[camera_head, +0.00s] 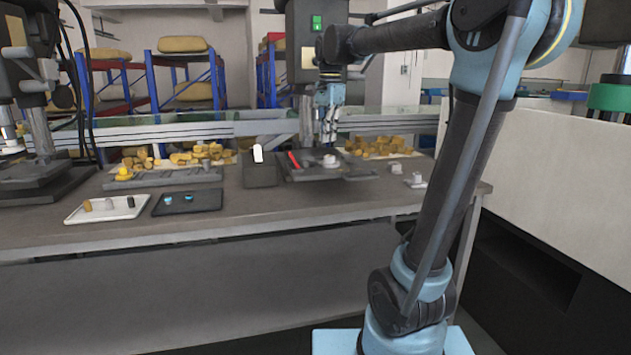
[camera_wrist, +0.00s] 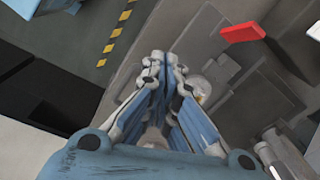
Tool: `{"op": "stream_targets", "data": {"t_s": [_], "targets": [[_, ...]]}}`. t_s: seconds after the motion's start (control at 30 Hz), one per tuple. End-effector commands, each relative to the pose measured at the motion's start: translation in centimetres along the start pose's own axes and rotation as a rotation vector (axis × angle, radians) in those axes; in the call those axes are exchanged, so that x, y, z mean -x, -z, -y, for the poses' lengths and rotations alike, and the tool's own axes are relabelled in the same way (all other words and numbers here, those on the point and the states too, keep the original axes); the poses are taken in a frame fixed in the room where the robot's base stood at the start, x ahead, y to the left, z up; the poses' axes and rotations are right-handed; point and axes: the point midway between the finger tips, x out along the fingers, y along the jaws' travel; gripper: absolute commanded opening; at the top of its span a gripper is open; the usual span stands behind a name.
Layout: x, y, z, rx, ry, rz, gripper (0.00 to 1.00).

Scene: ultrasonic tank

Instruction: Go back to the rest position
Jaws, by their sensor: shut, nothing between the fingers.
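My gripper (camera_head: 327,138) hangs fingers down from my light-blue and dark arm above the grey workbench (camera_head: 300,208). It is just in front of the dark machine column, over the drill base area. In the wrist view my gripper (camera_wrist: 166,58) has its fingertips drawn together with nothing between them.
A white tray (camera_head: 70,217) and a black tray (camera_head: 213,205) with small parts stand at the bench's left front. Heaps of yellow-brown pieces (camera_head: 380,147) lie at the back. Dark machines stand at left and centre. A pale wall (camera_head: 560,180) is at right.

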Motion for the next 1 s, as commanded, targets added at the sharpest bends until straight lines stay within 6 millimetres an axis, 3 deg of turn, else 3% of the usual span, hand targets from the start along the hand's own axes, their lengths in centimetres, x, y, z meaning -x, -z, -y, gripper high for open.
{"op": "stream_targets", "data": {"t_s": [0.1, 0.37, 0.6, 0.8, 1.0], "targets": [[-2.3, 0.7, -4.2, 0.102, 0.013, -0.008, 0.0], [-7.9, 1.1, -12.4, 0.338, 0.038, -0.035, 0.0], [-14.2, 0.6, -19.5, 0.555, 0.051, -0.069, 0.0], [-20.1, -0.4, -24.9, 0.737, 0.054, -0.103, 0.0], [-25.4, -1.4, -28.9, 0.891, 0.05, -0.133, 0.0]]}}
